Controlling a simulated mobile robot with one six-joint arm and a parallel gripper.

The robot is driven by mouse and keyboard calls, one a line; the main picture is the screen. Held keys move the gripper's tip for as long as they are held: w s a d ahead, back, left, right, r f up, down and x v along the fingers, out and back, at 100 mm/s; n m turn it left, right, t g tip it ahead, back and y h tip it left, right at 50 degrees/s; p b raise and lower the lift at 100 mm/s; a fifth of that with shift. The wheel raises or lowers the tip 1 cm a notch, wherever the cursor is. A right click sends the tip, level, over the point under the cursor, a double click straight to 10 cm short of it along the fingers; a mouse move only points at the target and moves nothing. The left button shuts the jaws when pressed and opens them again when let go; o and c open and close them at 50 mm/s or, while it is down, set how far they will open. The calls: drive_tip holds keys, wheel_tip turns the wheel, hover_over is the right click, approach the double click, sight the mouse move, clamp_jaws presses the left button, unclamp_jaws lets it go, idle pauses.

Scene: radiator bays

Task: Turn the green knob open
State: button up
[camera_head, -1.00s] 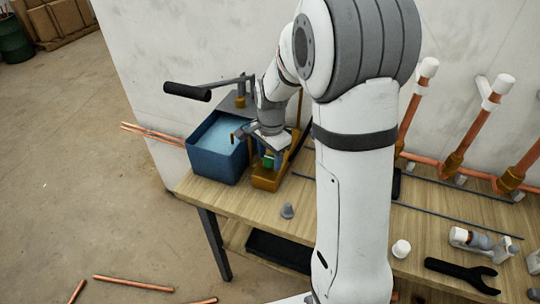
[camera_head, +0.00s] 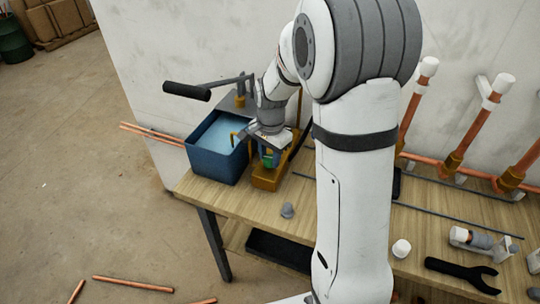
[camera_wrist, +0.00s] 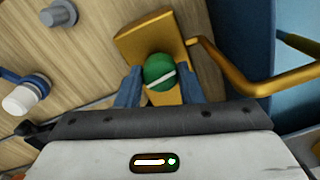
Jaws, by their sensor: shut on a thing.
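The green knob (camera_wrist: 159,72) is round with a white stripe across its top, seen in the wrist view above an orange-yellow base (camera_wrist: 150,38). My gripper (camera_wrist: 155,88) has a blue finger on each side of the knob and is shut on it. The stripe lies slightly tilted, rising to the right. In the head view the knob (camera_head: 268,160) shows as a small green patch under my gripper (camera_head: 269,157), partly hidden by the fingers. The base (camera_head: 268,181) stands on the bench beside the blue tank.
A blue water-filled tank (camera_head: 218,160) is close on the left, with a bent yellow pipe (camera_wrist: 245,82) reaching toward it. A black-handled lever (camera_head: 187,91) sticks out above. A grey cone-like fitting (camera_head: 287,210) and a black wrench (camera_head: 462,273) lie on the bench (camera_head: 340,205).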

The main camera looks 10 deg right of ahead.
drive_tip(key=n, duration=0.8)
drive_tip(key=shift+b, duration=0.4)
drive_tip(key=n, duration=0.4)
drive_tip(key=shift+g, duration=0.3)
drive_tip(key=shift+n, duration=2)
drive_tip(key=o, duration=1)
drive_tip(key=shift+r, duration=0.1)
